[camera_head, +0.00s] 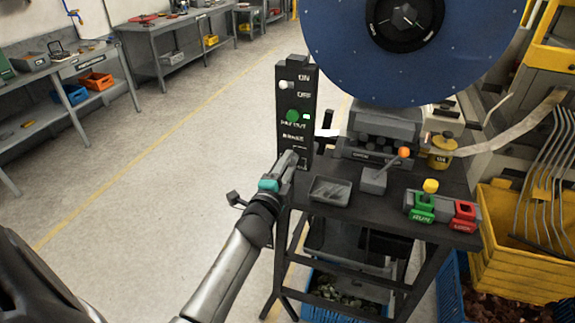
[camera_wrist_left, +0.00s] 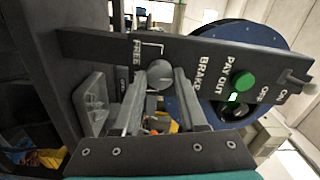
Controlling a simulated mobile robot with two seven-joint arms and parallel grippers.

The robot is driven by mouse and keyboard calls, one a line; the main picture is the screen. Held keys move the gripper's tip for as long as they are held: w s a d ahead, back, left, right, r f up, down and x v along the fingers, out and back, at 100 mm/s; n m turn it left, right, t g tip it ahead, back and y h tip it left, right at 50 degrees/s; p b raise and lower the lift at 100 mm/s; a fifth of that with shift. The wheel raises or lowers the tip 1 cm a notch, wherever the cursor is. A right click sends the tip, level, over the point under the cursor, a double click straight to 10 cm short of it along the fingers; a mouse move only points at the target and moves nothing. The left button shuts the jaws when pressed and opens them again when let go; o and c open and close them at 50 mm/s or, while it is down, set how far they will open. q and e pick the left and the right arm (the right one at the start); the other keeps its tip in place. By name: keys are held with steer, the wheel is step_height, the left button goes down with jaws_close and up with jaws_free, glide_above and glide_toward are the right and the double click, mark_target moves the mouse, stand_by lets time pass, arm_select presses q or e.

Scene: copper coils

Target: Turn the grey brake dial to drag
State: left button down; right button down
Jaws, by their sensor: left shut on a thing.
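The grey brake dial (camera_wrist_left: 160,74) sits on the black control panel (camera_wrist_left: 110,45), beside the printed words FREE and BRAKE. A white line runs from FREE to the dial. My left gripper (camera_wrist_left: 163,82) is shut on the dial, one finger on each side of it. In the head view my left gripper (camera_head: 289,160) is at the lower part of the upright panel (camera_head: 296,75) and hides the dial there. I cannot read the dial's pointer, and no drag label is visible. My right gripper is not in view.
Above the dial are a green button (camera_head: 293,116) and an ON/OFF switch (camera_head: 287,85). A big blue reel (camera_head: 335,45) stands behind the table. A grey tray (camera_head: 329,190), an orange-knobbed lever (camera_head: 404,152) and a green-red switch block (camera_head: 440,208) are nearby. Floor at left is clear.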

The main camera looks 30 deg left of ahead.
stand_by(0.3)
arm_select(q)
steer(key=shift+c, duration=2.2)
jaws_free()
steer(key=shift+s, duration=0.1)
steer(key=b+v, duration=0.1)
steer(key=v, duration=1.4)
steer(key=s+d+f+n+g+h+b, duration=0.1)
steer(key=s+d+f+n+g+b, duration=0.15)
steer(key=f, duration=0.95)
steer(key=s+d+f+n+g+h+b, duration=0.1)
steer(key=s+d+f+g+b, duration=0.15)
steer(key=f, duration=0.95)
steer(key=s+d+f+n+g+h+b, duration=0.2)
steer(key=d+f, duration=0.1)
steer(key=f, duration=1)
steer(key=s+d+f+n+g+b, duration=0.1)
steer(key=s+f+n+g+b, duration=0.4)
steer(key=s+f, duration=1.7)
steer(key=s+g+b, duration=0.1)
steer(key=s+g, duration=0.3)
steer(key=shift+s+d+f, duration=0.2)
steer(key=shift+s+f, duration=0.05)
steer(key=shift+f, duration=0.15)
